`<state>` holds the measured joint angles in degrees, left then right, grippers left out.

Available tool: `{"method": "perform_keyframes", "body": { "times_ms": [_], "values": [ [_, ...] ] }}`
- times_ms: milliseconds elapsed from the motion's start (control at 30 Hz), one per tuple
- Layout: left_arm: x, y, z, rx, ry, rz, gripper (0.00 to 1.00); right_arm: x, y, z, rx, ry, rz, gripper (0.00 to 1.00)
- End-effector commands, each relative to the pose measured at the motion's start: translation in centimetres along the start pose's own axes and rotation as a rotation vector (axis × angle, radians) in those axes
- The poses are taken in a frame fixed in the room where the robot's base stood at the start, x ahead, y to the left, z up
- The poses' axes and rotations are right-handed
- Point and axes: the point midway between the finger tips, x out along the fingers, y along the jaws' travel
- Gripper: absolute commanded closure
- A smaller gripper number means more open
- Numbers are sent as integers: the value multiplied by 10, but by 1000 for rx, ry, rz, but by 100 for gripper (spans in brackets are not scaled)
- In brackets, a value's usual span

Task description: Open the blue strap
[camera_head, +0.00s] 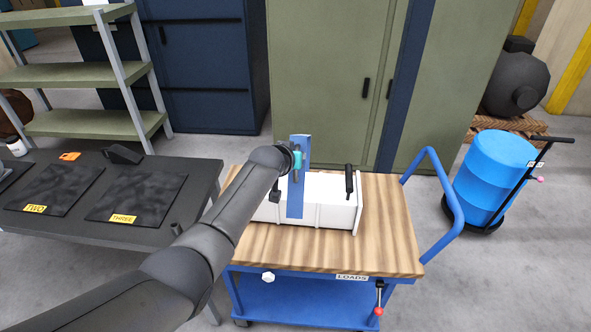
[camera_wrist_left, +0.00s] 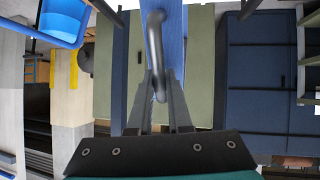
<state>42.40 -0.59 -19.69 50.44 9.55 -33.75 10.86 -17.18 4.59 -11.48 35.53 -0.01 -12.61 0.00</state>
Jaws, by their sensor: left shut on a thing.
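The blue strap (camera_head: 296,205) lies across the middle of a white box (camera_head: 329,212) on the cart. It runs down the box's front, and its upper part stands up above the box's far edge. My left gripper (camera_head: 296,172) is at the strap, over the box, with its arm hiding the box's left part. In the left wrist view, the gripper's fingers (camera_wrist_left: 158,92) are shut on a curved grey handle (camera_wrist_left: 154,38), with the blue strap (camera_wrist_left: 173,20) right behind it. My right gripper is not in view.
The box stands on the wooden top of a blue cart (camera_head: 395,252) with a blue push handle (camera_head: 447,190). A dark table (camera_head: 135,185) is at the left. Cabinets (camera_head: 325,85) stand behind, and a blue barrel (camera_head: 490,180) is at the right.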

Motion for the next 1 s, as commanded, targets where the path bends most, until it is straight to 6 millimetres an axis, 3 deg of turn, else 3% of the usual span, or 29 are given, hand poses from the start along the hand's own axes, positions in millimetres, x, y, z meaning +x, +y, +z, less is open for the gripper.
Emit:
{"method": "perform_keyframes", "body": {
  "times_ms": [300,800,833,1000],
  "values": [
    [5,-1,-19,-6,-33,1,100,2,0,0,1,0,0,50],
    [5,0,-21,-7,-39,1,100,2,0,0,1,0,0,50],
    [5,0,-21,-7,-39,1,80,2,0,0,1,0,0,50],
    [5,0,-20,-7,-39,1,61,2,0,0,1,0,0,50]
  ]
}}
